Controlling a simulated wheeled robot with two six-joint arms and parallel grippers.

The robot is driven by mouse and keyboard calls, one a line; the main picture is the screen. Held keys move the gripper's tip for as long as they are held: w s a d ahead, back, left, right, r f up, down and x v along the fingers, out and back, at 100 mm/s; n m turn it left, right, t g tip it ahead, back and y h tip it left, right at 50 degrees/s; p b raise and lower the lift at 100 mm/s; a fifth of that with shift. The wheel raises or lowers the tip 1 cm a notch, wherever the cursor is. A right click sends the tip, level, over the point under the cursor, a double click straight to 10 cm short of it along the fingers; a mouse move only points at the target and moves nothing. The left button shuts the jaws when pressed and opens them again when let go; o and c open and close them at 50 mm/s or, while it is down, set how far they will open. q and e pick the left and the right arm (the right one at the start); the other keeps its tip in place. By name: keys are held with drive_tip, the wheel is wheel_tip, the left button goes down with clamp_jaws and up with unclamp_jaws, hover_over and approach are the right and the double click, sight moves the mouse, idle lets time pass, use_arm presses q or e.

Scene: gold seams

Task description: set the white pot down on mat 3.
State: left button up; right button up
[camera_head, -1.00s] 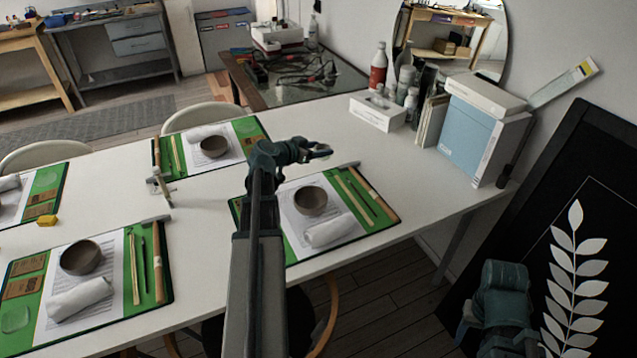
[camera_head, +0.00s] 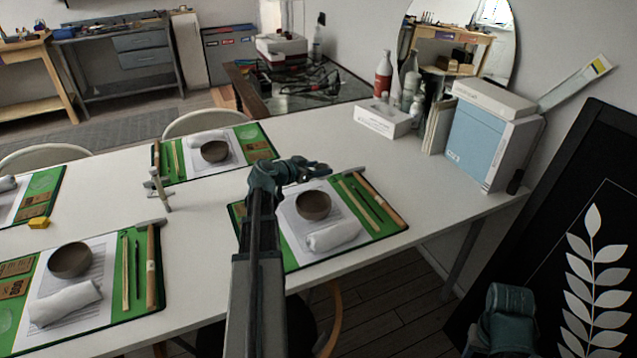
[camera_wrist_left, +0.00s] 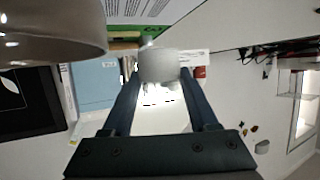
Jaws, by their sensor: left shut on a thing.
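My left gripper (camera_head: 322,167) is above the white table, at the far edge of the right-hand green mat (camera_head: 290,262). In the left wrist view its two dark fingers are shut on a small pale, rounded thing, the white pot (camera_wrist_left: 158,66). In the head view the pot is hardly to be made out at the fingertips. The mat below bears a brown bowl (camera_head: 313,206), a rolled white towel (camera_head: 334,236) and tools. I see no mat numbers. My right arm shows at the bottom right; its fingers cannot be made out.
Other laid green mats are at the front left (camera_head: 18,312), far left (camera_head: 52,184) and back (camera_head: 262,152). A tissue box (camera_head: 384,119), bottles and a blue box (camera_head: 490,150) line the wall. Bare table lies right of my gripper.

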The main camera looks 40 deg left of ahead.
sight(319, 179)
use_arm(q)
drive_tip(key=shift+f+b, duration=1.7)
drive_tip(key=shift+f, duration=0.1)
drive_tip(key=shift+f, duration=0.2)
drive_tip(key=o, duration=1.3)
drive_tip(key=shift+r, duration=0.15)
drive_tip(key=shift+s+r, duration=0.1)
drive_tip(key=shift+r, duration=0.1)
drive_tip(key=p+v, duration=0.4)
drive_tip(key=v, duration=0.6)
drive_tip(key=shift+s, duration=0.2)
drive_tip(key=shift+s+r+p, duration=0.2)
drive_tip(key=shift+s+p, duration=0.1)
drive_tip(key=shift+s, duration=0.35)
